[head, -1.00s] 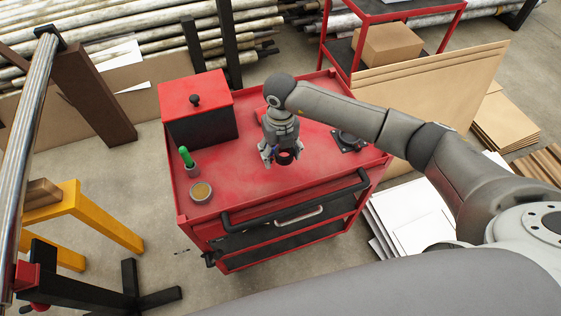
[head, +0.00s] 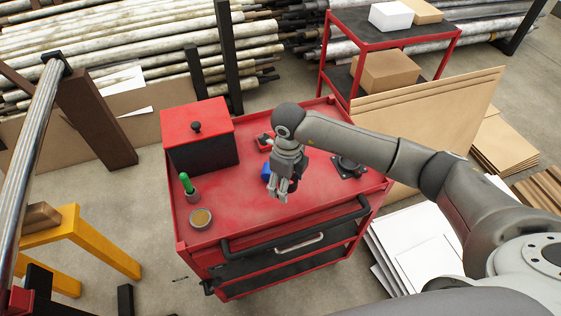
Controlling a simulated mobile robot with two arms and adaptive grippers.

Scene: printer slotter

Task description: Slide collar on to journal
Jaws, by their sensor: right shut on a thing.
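My right gripper (head: 281,195) hangs above the red top of the tool cart, fingers pointing down. It is shut on a small dark ring-shaped part (head: 294,185), which looks like the collar; the gripper hides most of it. A long shiny metal shaft (head: 28,140) slants along the left edge of the view, well apart from the gripper. The journal is not clearly distinguishable on it. My left gripper is not in view.
The red cart (head: 240,217) carries a red-lidded black box (head: 200,135), a green-handled brush in a cup (head: 188,186), a round tin (head: 200,218), a blue item (head: 266,172) and a black flanged part (head: 347,166). A yellow stand (head: 90,240) is left; cardboard sheets (head: 430,130) lean right.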

